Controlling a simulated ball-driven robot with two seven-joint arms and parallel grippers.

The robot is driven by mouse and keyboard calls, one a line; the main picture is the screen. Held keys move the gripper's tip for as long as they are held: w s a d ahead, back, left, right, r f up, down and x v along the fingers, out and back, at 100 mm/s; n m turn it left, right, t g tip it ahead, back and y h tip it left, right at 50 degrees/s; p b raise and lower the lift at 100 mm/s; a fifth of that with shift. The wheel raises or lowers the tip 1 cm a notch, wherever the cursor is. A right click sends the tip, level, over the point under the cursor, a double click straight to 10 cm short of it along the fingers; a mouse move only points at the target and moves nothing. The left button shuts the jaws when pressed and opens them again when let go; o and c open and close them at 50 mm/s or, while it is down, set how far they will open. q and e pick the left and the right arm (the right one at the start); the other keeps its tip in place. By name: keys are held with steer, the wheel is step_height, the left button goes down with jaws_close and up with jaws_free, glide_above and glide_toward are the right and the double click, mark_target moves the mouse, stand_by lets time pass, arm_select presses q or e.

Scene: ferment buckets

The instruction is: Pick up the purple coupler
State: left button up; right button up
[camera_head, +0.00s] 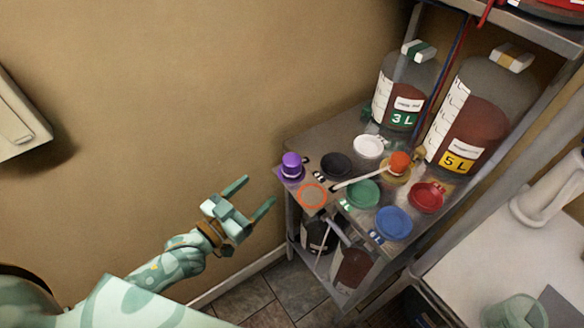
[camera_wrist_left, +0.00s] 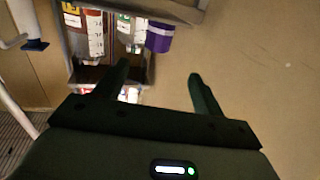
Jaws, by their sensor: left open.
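The purple coupler (camera_head: 291,165) stands upright at the near left corner of the metal shelf (camera_head: 300,143), on a small purple base. In the left wrist view a purple thing with a white band (camera_wrist_left: 160,36), likely the coupler, shows above and between the fingers, at the shelf's edge. My left gripper (camera_head: 255,195) is open and empty, left of the shelf and apart from the coupler. Its two fingers also show in the left wrist view (camera_wrist_left: 158,85). My right gripper is not in view.
Several coloured round discs, such as a green one (camera_head: 363,193) and a black one (camera_head: 336,165), crowd the shelf beside the coupler. Bottles marked 3 L (camera_head: 400,100) and 5 L (camera_head: 470,125) stand behind. A plain wall (camera_head: 180,90) lies left; open space surrounds my left gripper.

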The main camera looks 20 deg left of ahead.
mark_target(285, 168)
arm_select(q)
steer(key=x, duration=0.7)
steer(key=shift+d+b, duration=0.15)
steer(key=shift+b, duration=0.2)
steer(key=x, duration=0.5)
steer(key=shift+w+d+b, duration=0.25)
steer(key=shift+w+b, duration=0.05)
steer(key=shift+b, duration=0.1)
steer(key=c, duration=1.1)
